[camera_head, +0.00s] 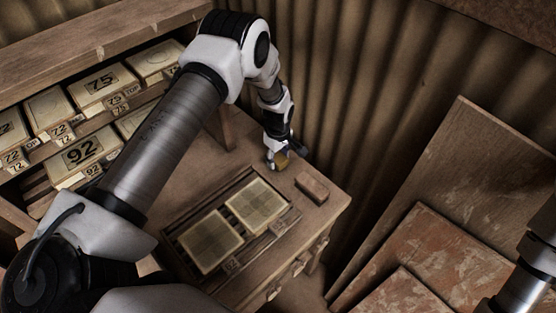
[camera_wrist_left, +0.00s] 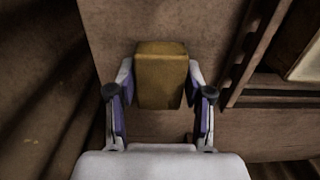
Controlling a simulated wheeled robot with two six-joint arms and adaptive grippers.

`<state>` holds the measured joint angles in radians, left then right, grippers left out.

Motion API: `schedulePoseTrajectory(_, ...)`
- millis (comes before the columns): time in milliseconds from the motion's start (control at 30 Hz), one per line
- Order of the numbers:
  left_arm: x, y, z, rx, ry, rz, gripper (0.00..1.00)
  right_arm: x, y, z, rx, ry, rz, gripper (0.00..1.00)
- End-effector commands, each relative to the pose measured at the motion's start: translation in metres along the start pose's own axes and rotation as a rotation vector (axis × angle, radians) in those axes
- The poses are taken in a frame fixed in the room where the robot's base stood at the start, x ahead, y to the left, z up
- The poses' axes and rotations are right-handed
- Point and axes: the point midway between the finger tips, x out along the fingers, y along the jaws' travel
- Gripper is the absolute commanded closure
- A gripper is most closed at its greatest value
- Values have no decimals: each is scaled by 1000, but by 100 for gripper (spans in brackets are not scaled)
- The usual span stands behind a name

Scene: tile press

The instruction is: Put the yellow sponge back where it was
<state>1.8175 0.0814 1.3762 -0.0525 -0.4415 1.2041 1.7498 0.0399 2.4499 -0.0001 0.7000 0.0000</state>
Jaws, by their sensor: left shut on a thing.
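The yellow sponge (camera_wrist_left: 161,75) is a dull yellow block between the fingers of my left gripper (camera_wrist_left: 160,88) in the left wrist view. The gripper is shut on it, one finger at each side. In the head view my left gripper (camera_head: 278,163) is at the back of the wooden bench top (camera_head: 320,215), near the corrugated wall. Only a small part of the sponge (camera_head: 281,159) shows there. Whether the sponge touches the bench top I cannot tell. My right gripper is out of view.
A reddish-brown block (camera_head: 312,187) lies right of my left gripper. A dark tray frame (camera_head: 186,222) with two pale tiles (camera_head: 257,205) lies in front. A shelf of numbered boxes (camera_head: 104,87) stands at left. Boards (camera_head: 440,180) lean at right.

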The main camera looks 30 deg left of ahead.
Motion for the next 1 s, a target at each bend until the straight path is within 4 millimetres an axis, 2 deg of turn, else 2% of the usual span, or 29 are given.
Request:
schedulePoseTrajectory(200, 4, 0, 0, 0, 0, 0, 87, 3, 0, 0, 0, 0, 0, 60)
schedulePoseTrajectory(233, 3, 0, 0, 0, 0, 0, 42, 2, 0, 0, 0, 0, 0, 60)
schedulePoseTrajectory(300, 2, 0, 0, 0, 0, 0, 24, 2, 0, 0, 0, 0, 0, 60)
schedulePoseTrajectory(667, -3, 0, 0, 0, 0, 1, 24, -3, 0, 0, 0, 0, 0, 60)
schedulePoseTrajectory(767, -17, 1, 0, 0, 1, 2, 24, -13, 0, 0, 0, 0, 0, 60)
schedulePoseTrajectory(1000, -79, 1, 0, 0, 0, 3, 24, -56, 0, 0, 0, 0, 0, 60)
